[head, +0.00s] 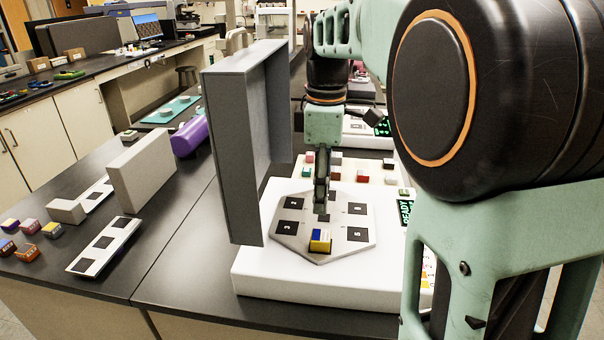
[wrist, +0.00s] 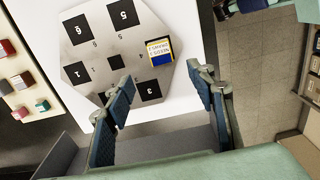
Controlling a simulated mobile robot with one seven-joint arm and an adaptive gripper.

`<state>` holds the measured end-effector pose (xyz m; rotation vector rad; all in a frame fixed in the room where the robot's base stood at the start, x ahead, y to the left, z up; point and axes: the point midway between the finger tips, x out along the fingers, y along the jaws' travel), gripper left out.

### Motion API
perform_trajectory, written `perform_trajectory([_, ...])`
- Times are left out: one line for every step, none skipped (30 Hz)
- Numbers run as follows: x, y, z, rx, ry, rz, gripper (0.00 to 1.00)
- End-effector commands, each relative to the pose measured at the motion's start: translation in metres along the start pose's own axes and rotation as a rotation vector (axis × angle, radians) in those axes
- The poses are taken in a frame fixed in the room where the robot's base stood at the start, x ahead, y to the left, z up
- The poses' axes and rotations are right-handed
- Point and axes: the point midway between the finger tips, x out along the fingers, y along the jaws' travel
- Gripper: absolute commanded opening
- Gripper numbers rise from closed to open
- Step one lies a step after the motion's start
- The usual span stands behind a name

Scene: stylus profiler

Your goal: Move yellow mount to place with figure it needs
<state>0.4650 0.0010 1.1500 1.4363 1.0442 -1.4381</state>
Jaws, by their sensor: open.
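The yellow mount (head: 320,240) is a small block with a blue and white top, on the near part of a grey hexagonal plate (head: 305,246). In the wrist view the yellow mount (wrist: 160,50) has an upside-down label starting "NEEDS"; its figure is too small to read surely. The plate (wrist: 137,36) has several black squares; the 5 square (wrist: 122,13), 1 square (wrist: 78,72) and 3 square (wrist: 150,89) can be read. My gripper (head: 321,207) is over the plate, apart from the mount. In the wrist view my gripper (wrist: 165,78) is open, with nothing between its fingers.
A tall grey panel (head: 228,155) stands left of the plate. The plate rests on a white base (head: 300,287). Coloured blocks sit on a pale tray (head: 376,172) behind. Several blocks and a strip with black squares (head: 105,245) lie on the left bench. A green display (head: 405,210) is at right.

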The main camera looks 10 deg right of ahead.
Motion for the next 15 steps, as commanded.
perform_trajectory([0.004, -0.001, 0.000, 0.001, 0.000, -0.003, 0.51])
perform_trajectory([0.007, -0.001, 0.000, 0.001, 0.000, -0.004, 0.51])
perform_trajectory([0.011, -0.001, 0.000, 0.001, -0.001, -0.004, 0.51])
perform_trajectory([0.016, -0.001, 0.000, 0.001, -0.001, -0.004, 0.51])
perform_trajectory([0.020, -0.001, 0.000, 0.001, -0.001, -0.005, 0.51])
perform_trajectory([0.027, -0.001, 0.000, 0.001, -0.001, -0.005, 0.51])
perform_trajectory([0.033, -0.001, 0.000, 0.001, -0.002, -0.005, 0.51])
perform_trajectory([0.038, -0.001, 0.000, 0.001, -0.002, -0.005, 0.51])
perform_trajectory([0.046, -0.001, 0.001, 0.001, -0.002, -0.005, 0.51])
perform_trajectory([0.052, -0.001, 0.001, 0.001, -0.002, -0.005, 0.51])
perform_trajectory([0.058, -0.001, 0.001, 0.001, -0.002, -0.004, 0.51])
perform_trajectory([0.065, -0.001, 0.001, 0.000, -0.002, -0.005, 0.51])
perform_trajectory([0.070, -0.001, 0.000, 0.000, -0.001, -0.003, 0.51])
perform_trajectory([0.074, -0.001, 0.000, 0.000, -0.001, -0.004, 0.51])
perform_trajectory([0.080, -0.001, 0.000, -0.001, -0.001, -0.003, 0.51])
